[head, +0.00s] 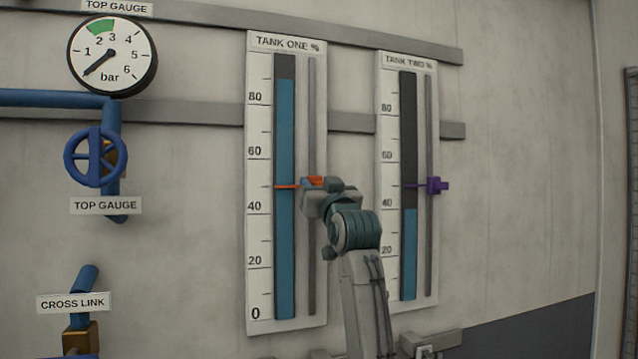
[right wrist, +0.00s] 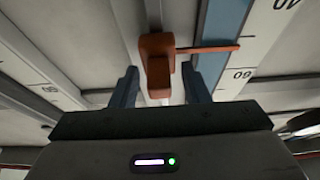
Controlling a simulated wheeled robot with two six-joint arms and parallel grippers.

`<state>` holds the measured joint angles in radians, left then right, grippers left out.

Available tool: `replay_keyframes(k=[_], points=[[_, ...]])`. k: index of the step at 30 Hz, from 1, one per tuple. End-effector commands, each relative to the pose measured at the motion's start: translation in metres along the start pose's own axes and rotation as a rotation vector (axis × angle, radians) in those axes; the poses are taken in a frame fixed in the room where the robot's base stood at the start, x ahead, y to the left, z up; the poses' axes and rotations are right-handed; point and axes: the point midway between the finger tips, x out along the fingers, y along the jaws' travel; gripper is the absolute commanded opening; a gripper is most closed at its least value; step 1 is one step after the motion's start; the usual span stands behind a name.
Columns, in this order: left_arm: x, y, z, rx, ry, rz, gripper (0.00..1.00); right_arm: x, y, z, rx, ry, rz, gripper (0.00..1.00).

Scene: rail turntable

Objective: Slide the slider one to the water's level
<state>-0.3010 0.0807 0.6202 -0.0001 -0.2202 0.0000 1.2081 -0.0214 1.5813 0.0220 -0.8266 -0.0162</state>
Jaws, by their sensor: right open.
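The tank one panel (head: 260,235) is on the wall, with a blue water column (head: 285,140) that reaches a little above the 80 mark. The orange slider one (head: 314,181) sits on the grey rail (head: 312,100), its pointer just below midway between 40 and 60. My right gripper (head: 318,190) is at slider one in the head view and partly hides it. In the right wrist view, the orange slider (right wrist: 158,68) stands between the two open fingers of my right gripper (right wrist: 155,85), with a gap on each side. My left gripper is not in view.
The tank two panel (head: 390,225) with a purple slider (head: 437,186) is close to the right of my right arm. A pressure gauge (head: 112,55) and a blue valve wheel (head: 95,157) are on the wall at left. Grey rails run behind the panels.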

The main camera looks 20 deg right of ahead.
Motion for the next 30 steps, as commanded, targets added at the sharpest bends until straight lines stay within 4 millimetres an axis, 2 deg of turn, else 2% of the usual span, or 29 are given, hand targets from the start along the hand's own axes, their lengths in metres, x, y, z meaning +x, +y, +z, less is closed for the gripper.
replay_keyframes(k=[2, 3, 9, 15, 20, 23, 30], points=[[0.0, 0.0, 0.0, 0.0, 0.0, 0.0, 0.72, 0.0, 0.0, 0.0, 0.0, 0.0, 0.0, 0.42], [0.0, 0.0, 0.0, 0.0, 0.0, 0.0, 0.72, 0.0, 0.0, 0.0, 0.0, 0.0, 0.0, 0.38], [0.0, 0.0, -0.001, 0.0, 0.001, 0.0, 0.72, 0.0, 0.0, 0.0, 0.0, 0.0, 0.0, 0.0], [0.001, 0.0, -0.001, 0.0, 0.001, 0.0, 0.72, 0.001, 0.0, -0.004, 0.0, 0.001, 0.0, 0.0], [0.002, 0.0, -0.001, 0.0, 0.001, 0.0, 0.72, 0.008, 0.0, -0.023, -0.001, 0.004, 0.0, 0.0], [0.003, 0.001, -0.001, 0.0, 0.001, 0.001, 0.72, 0.017, 0.0, -0.045, -0.001, 0.005, 0.0, 0.0], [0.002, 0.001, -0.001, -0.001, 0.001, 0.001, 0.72, 0.044, 0.0, -0.113, -0.001, 0.004, 0.0, 0.0]])
